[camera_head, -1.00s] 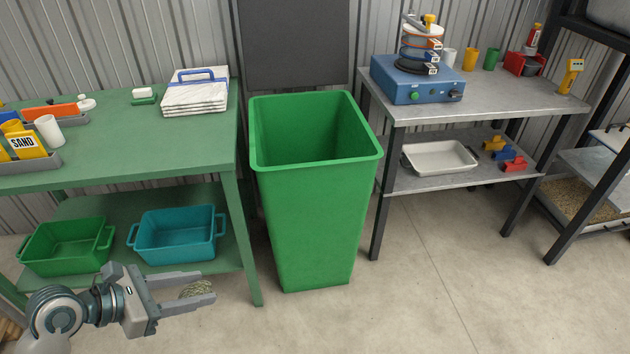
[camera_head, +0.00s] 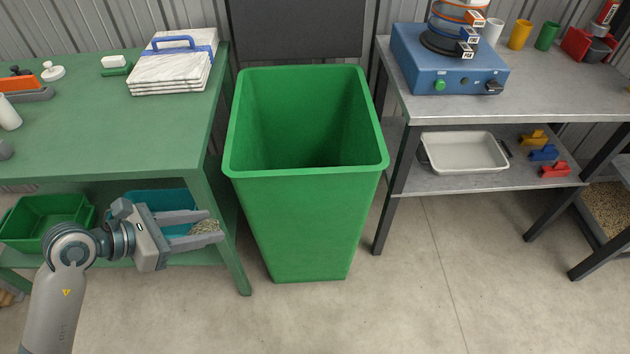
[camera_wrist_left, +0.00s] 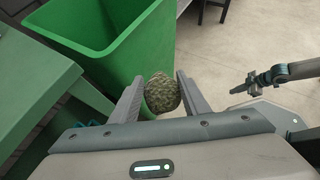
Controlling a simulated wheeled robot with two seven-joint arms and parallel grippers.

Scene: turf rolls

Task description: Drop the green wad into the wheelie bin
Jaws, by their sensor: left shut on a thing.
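The green wad (camera_wrist_left: 162,93) is a rough, mottled green-grey lump between the fingers of my left gripper (camera_wrist_left: 160,92) in the left wrist view. In the head view the wad (camera_head: 205,227) shows at the fingertips of my left gripper (camera_head: 207,226), which is shut on it. The wheelie bin (camera_head: 300,225) is a tall green open-topped bin with its lid raised behind. My left gripper is left of the bin, below its rim level in the picture and apart from it. The bin's floor is dark. My right gripper is not in the head view; an arm with a gripper (camera_wrist_left: 250,86) shows at the right of the wrist view.
A green workbench (camera_head: 110,150) with a lower shelf stands left of the bin, with a green tub (camera_head: 45,232) and a teal tub (camera_head: 160,200). A grey metal table (camera_head: 530,101) stands to the right. The concrete floor in front is clear.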

